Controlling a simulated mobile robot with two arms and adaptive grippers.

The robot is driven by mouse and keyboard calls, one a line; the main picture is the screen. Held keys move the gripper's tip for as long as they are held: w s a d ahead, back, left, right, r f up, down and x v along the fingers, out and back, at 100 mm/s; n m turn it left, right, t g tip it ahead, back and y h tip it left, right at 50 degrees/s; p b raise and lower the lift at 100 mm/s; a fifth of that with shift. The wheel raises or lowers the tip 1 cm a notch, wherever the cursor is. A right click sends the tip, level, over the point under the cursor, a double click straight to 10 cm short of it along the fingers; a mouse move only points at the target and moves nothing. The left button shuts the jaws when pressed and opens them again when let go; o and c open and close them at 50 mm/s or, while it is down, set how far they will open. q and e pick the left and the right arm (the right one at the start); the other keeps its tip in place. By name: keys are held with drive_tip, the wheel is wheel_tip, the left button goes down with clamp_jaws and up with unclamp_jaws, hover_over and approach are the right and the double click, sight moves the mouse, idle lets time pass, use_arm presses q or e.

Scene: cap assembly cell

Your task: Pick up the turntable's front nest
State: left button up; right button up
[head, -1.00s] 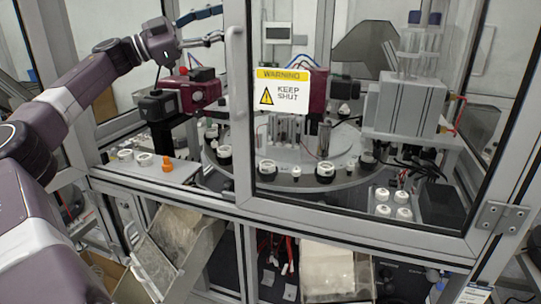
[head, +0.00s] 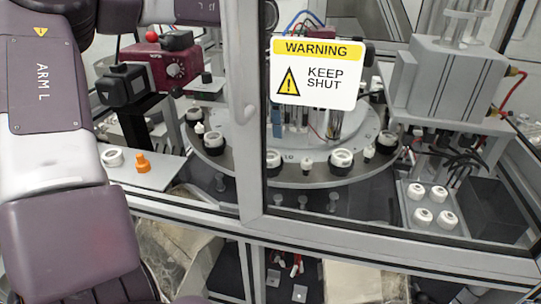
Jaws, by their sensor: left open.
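The turntable (head: 300,177) is a round grey disc with a raised light plate. Dark nests with white rings stand around its rim. Two are at the front, a left one (head: 273,161) and a right one (head: 341,162), both seen through the glass; I cannot tell which is the front nest. Another nest (head: 213,143) is further left. My left arm fills the left side, its wrist across the top edge, above and left of the turntable. A dark part at the top behind the glass may be its open gripper (head: 269,16). I see nothing held. My right gripper is not in view.
A framed glass door with a warning sign (head: 317,75) and a handle (head: 240,95) stands in front. A red and black device (head: 168,70) is at the left. A shelf (head: 150,180) holds a white ring and an orange part (head: 143,162). A tray (head: 432,222) holds several white caps.

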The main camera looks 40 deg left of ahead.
use_arm(q)
drive_tip(key=f, duration=0.1)
drive_tip(key=f+p, duration=0.1)
drive_tip(key=f, duration=0.1)
drive_tip(key=shift+w+a+f, duration=0.1)
drive_tip(key=shift+a+f, duration=0.15)
drive_tip(key=shift+f, duration=0.25)
drive_tip(key=shift+d, duration=0.15)
drive_tip(key=shift+c, duration=0.7)
drive_tip(key=c, duration=1)
drive_tip(key=shift+c, duration=0.5)
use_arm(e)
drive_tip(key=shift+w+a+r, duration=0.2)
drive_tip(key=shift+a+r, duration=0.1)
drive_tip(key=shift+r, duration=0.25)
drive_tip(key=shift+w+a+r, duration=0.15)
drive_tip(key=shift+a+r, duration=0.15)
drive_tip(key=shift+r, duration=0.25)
use_arm(q)
drive_tip(key=shift+r, duration=0.15)
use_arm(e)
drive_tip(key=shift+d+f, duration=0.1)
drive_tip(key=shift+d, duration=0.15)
